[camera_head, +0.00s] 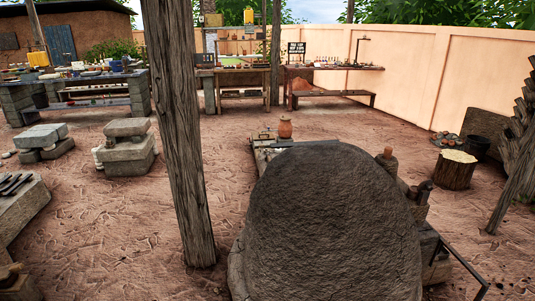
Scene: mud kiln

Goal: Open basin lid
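No basin with a lid can be made out clearly from here. A large dark, rough mud dome (330,225) fills the lower middle of the head view, rising from a stone base. It hides much of what stands behind it. A small clay pot (285,129) sits on the low stone ledge behind the dome. Another clay vessel (387,162) stands at the dome's right side, with darker jars partly hidden beside it. Neither of my grippers shows in the head view.
A thick wooden post (180,130) stands close, left of the dome. Workbenches (334,68) line the back. Bare ground is open between.

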